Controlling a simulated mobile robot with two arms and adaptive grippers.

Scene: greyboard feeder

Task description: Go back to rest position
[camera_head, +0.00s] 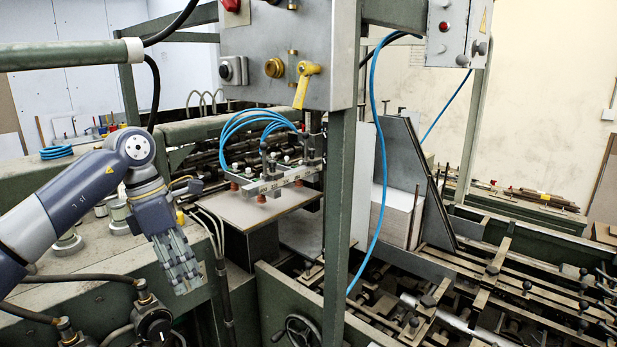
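My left arm comes in from the left edge, and its gripper (182,275) hangs with the fingers pointing down in front of the machine's green side panel. The fingers are seen close together and overlapping, so I cannot tell whether they are open or shut. I see nothing clearly held between them. My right gripper is not in view. A greyboard stack (248,207) with a flat top lies right of my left gripper, apart from it. A suction bar (283,180) with blue hoses is over the board.
A green post (339,215) stands right of the board, under a grey control box (290,60) with a yellow lever (304,84). A handwheel (302,331) is low at centre. A black-hosed valve (153,322) is below my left gripper. Machine rails (500,275) fill the right.

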